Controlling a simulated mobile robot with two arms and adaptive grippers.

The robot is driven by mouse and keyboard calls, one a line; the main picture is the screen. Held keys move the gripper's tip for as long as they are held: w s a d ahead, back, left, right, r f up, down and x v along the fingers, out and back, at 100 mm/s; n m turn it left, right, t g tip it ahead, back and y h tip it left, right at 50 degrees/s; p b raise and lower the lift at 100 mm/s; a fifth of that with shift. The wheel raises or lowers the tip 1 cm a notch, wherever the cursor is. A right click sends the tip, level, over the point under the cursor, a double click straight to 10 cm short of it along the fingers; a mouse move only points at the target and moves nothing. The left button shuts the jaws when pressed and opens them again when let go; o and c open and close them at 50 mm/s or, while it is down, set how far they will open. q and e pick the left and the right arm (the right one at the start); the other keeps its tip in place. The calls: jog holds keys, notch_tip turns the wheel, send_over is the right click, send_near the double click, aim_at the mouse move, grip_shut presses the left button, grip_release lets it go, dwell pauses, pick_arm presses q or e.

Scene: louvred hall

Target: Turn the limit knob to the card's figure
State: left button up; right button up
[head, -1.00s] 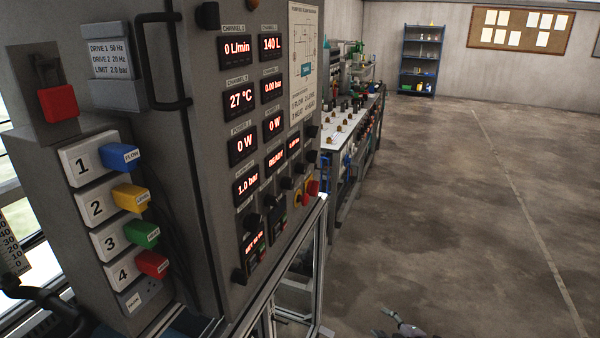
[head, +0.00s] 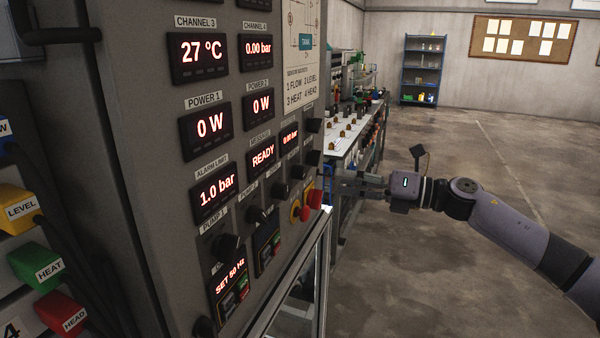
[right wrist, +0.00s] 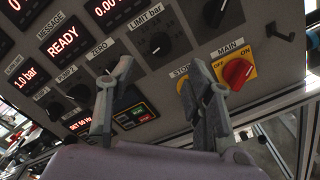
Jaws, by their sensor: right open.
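The limit knob (right wrist: 156,44) is black, under a LIMIT bar label, above the gap between my fingers in the right wrist view. My right gripper (right wrist: 154,75) is open and empty, its fingers apart in front of the panel and clear of the knob. In the head view, the right gripper (head: 346,188) is just right of the panel's edge. The alarm limit display (head: 216,192) reads 1.0 bar. The message display (head: 263,158) reads READY. The card is out of view now. My left gripper is not in view.
The red main switch (right wrist: 238,72) on its yellow plate is close to my right finger. A black hook (right wrist: 282,32) sticks out beyond it. Other black knobs line the panel, including one for pump 1 (head: 225,247). Open floor (head: 470,150) lies to the right.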

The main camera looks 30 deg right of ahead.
aim_at(305, 173)
jog(key=p+x, duration=0.8)
jog(key=x, duration=0.1)
jog(key=shift+d, duration=0.1)
jog(key=shift+w, duration=0.2)
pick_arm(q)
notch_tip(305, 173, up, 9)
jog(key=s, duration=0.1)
pick_arm(e)
jog(key=shift+w+a, duration=0.1)
jog(key=shift+a, duration=0.15)
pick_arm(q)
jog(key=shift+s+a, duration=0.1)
pick_arm(e)
jog(key=shift+c, duration=0.5)
grip_shut()
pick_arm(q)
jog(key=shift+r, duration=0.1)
